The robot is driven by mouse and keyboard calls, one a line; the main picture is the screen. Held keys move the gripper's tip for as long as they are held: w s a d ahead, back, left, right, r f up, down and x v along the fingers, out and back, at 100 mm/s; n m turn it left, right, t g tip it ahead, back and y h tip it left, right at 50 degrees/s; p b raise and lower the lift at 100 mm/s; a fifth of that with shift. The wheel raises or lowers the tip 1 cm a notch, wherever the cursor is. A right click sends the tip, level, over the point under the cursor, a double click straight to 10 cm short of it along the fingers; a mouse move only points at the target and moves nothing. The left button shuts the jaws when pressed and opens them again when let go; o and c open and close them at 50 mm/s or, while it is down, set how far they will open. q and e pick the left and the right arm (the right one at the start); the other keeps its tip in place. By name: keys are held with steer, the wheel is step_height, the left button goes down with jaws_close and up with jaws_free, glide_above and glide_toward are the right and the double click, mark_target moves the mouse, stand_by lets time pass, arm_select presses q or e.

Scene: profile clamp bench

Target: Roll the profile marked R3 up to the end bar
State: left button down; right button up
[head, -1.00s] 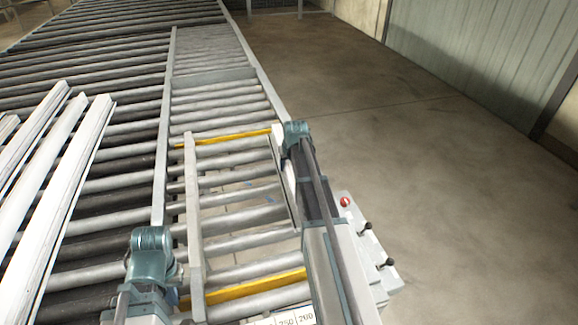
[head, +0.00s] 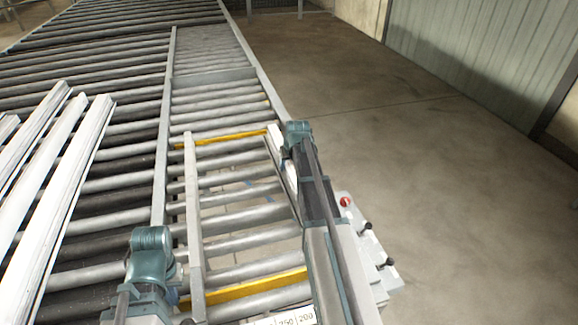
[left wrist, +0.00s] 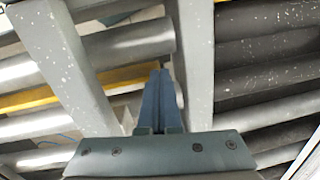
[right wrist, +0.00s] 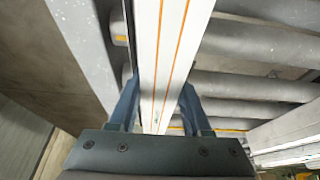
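A white profile with orange lines (right wrist: 168,50) lies between the fingers of my right gripper (right wrist: 160,95), which look closed on its two sides. In the head view a white part of it (head: 275,142) shows left of my right gripper (head: 297,135); my arm hides the rest. I read no R3 mark on it. My left gripper (left wrist: 160,95) is empty, its fingers together, between a grey lengthwise bar (left wrist: 60,60) and the lane's grey side rail (left wrist: 198,60). The grey bar (head: 192,190) runs along the lane's left side; I cannot tell if it is the end bar.
Several white profiles (head: 55,190) lie on dark rollers at left. Yellow cross bars span the lane at the far end (head: 225,138) and near end (head: 255,287). A numbered scale (head: 290,321) is at the front. A control box (head: 360,235) stands right of my right arm.

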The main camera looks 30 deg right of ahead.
steer(key=o, duration=0.5)
steer(key=shift+r, duration=0.15)
steer(key=p+v, duration=1.2)
steer(key=v, duration=0.1)
steer(key=shift+s+r+p, duration=0.2)
steer(key=shift+p, duration=0.15)
